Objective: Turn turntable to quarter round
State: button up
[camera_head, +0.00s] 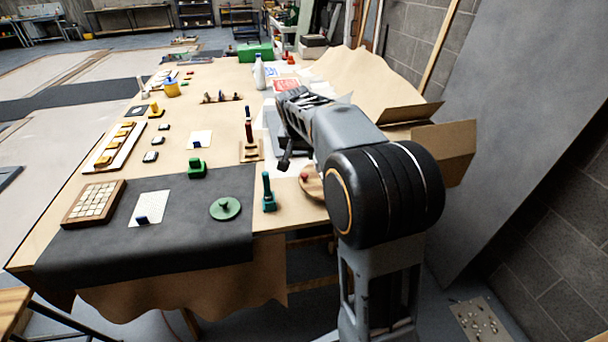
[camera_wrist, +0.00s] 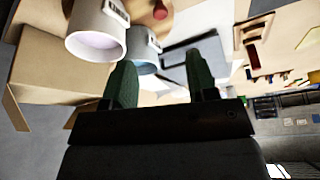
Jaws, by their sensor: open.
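A round wooden disc with a red knob, which looks like the turntable (camera_head: 311,188), lies near the right table edge in the head view, partly hidden behind my arm. In the wrist view a round wooden disc (camera_wrist: 136,14) with a red knob (camera_wrist: 160,11) shows at the top edge, cut off by the frame. My gripper (camera_wrist: 160,78) has its two dark green fingers spread apart with nothing held between them. It is apart from the disc. In the head view my gripper is mostly hidden by my arm.
Two white cylindrical cups (camera_wrist: 96,38) (camera_wrist: 142,50) stand close beyond the fingers in the wrist view. A teal upright piece (camera_head: 268,193) and a green knobbed disc (camera_head: 225,208) are left of the wooden disc. An open cardboard box (camera_head: 445,148) is at the right.

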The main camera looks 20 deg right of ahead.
aim_at(304, 175)
jog(key=x, duration=0.9)
jog(key=p+x, duration=0.1)
jog(key=x, duration=0.4)
jog(key=shift+w+d+r, duration=0.15)
jog(key=shift+w+d, duration=0.05)
jog(key=shift+w, duration=0.1)
grip_shut()
